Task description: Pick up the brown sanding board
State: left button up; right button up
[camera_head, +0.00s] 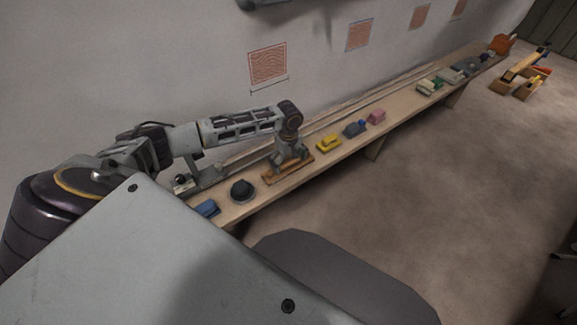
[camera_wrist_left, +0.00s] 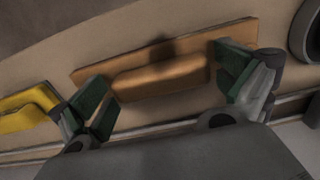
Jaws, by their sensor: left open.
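The brown sanding board (camera_head: 270,178) lies on the long wooden bench. It is a flat brown plate with a raised handle along its middle. In the left wrist view the sanding board (camera_wrist_left: 160,73) lies between my two fingers. My left gripper (camera_head: 289,167) points down over the board in the head view. In the left wrist view the left gripper (camera_wrist_left: 165,95) is open, with green pads at either side of the handle. I cannot tell whether the pads touch it.
On the bench (camera_head: 335,148), a dark round object (camera_head: 241,190) and a blue block (camera_head: 206,208) lie left of the board. A yellow tool (camera_head: 329,143), a blue-grey item (camera_head: 355,129) and a pink block (camera_head: 376,117) lie right. The wall runs behind; open floor lies in front.

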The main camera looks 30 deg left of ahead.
aim_at(289, 160)
pick_arm(q)
jog(key=c, duration=1)
jog(key=shift+o, duration=0.2)
jog(key=shift+r, duration=0.15)
jog(key=shift+r, duration=0.45)
notch_tip(289, 160, up, 7)
jog(key=shift+f+p, duration=0.1)
jog(key=shift+p, duration=0.9)
jog(key=shift+r, duration=1.05)
pick_arm(e)
notch_tip(289, 160, down, 6)
jog(key=s+d, duration=0.2)
jog(key=shift+s+d+r, duration=0.2)
jog(key=shift+s+d, duration=0.15)
jog(key=shift+d, duration=0.05)
